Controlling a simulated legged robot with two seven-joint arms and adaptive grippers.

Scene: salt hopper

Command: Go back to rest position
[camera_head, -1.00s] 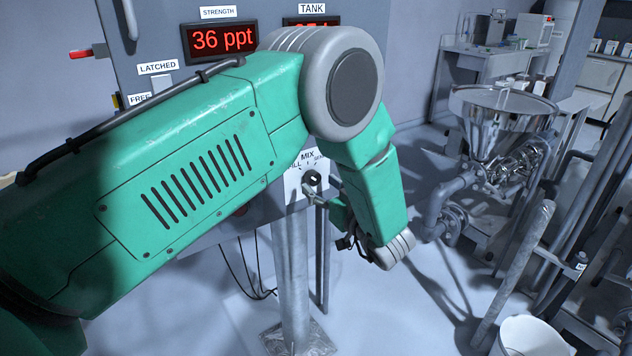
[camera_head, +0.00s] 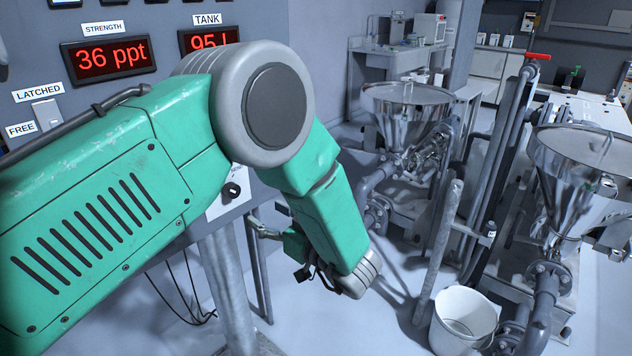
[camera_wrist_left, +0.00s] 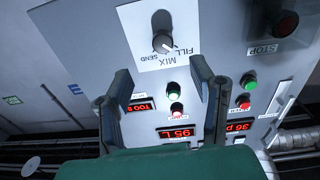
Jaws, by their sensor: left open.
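My left arm crosses the head view from the left, and my left gripper (camera_head: 262,230) shows small and partly hidden behind the green forearm. Its fingers are apart and empty. It is in front of the grey control panel (camera_head: 262,200), to the right of and below the black MIX knob (camera_head: 232,190). In the left wrist view the two dark fingers of the gripper (camera_wrist_left: 165,82) stand wide apart with nothing between them. The knob (camera_wrist_left: 162,42) lies beyond them on its white FILL/MIX/SEND plate, apart from the fingers. My right gripper is not in view.
Red displays read 36 ppt (camera_head: 108,59) and about 95 L (camera_head: 208,39). A steel hopper (camera_head: 405,110) stands behind, another (camera_head: 585,165) at the right. A white bucket (camera_head: 463,318) and upright pipes (camera_head: 438,250) stand right of my arm. Some floor between is clear.

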